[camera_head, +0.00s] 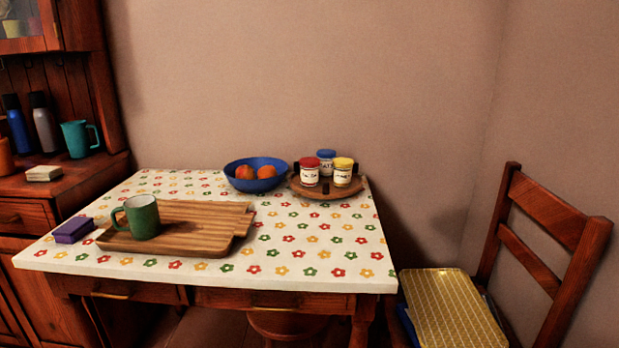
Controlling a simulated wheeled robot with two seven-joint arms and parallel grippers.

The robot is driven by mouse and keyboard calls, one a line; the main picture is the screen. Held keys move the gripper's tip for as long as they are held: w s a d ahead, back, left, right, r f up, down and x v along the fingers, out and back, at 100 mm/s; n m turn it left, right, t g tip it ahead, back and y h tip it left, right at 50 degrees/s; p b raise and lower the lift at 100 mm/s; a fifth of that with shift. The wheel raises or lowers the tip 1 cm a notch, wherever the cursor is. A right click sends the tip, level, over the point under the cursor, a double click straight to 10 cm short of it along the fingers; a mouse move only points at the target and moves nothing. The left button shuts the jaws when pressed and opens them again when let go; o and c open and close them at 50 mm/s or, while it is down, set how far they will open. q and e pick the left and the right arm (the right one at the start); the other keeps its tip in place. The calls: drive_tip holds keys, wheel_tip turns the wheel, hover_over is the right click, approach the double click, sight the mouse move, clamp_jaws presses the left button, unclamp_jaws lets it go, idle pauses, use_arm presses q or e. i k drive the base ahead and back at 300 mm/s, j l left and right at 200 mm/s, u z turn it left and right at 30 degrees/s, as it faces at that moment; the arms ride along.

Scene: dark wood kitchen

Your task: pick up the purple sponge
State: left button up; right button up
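The purple sponge (73,230) is a small block lying on the flowered tabletop (310,270), near the table's left front corner. It sits just left of the wooden tray, with a small gap or light strip between them. Nothing covers it from above. Neither of my grippers shows in the head view.
A green mug (142,217) stands on the wooden tray (200,235) right of the sponge. Behind are a blue bowl (240,183) with oranges and a round board (315,190) with three jars. A dark wood cabinet (85,183) borders the left; a chair (555,215) stands right.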

sight(75, 230)
drive_tip(key=u, duration=1.5)
